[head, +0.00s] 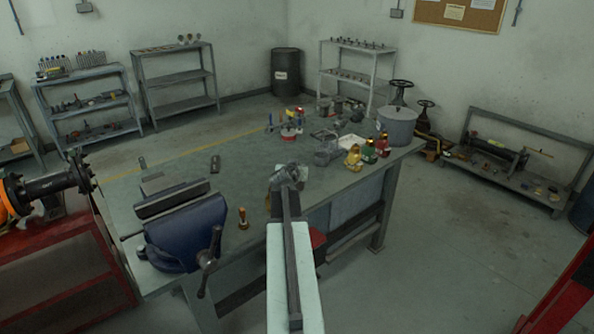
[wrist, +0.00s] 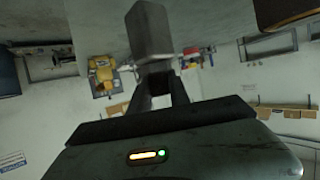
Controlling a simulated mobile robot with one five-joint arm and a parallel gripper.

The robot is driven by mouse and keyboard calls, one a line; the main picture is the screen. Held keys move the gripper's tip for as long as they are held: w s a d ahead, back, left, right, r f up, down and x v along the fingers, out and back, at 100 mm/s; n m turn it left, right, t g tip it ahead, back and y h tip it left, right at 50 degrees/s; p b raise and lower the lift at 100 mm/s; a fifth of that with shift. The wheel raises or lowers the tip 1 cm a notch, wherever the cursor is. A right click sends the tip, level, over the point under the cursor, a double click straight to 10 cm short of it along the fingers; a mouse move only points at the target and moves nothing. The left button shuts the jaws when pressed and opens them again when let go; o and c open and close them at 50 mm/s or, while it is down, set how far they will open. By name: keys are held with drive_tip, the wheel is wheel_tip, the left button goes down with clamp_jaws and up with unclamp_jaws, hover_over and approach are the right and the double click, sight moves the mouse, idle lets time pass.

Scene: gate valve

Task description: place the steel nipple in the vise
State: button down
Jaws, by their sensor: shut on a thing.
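The blue vise (head: 186,238) is fixed at the near left corner of the workbench, its handle hanging on the right side. Its grey jaws (head: 172,199) lie along the top, with nothing seen between them. My gripper (head: 284,178) is over the bench, to the right of the vise and apart from it. It is shut on a grey metal piece, which looks like the steel nipple (wrist: 149,33), in the wrist view. The piece sticks out past my fingers; its far end and exact shape are hard to make out.
A small brass fitting (head: 243,218) stands on the bench just right of the vise. The bench middle (head: 235,170) is mostly clear.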

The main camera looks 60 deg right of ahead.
wheel_tip(320, 180, up, 7)
drive_tip(key=p, duration=0.5)
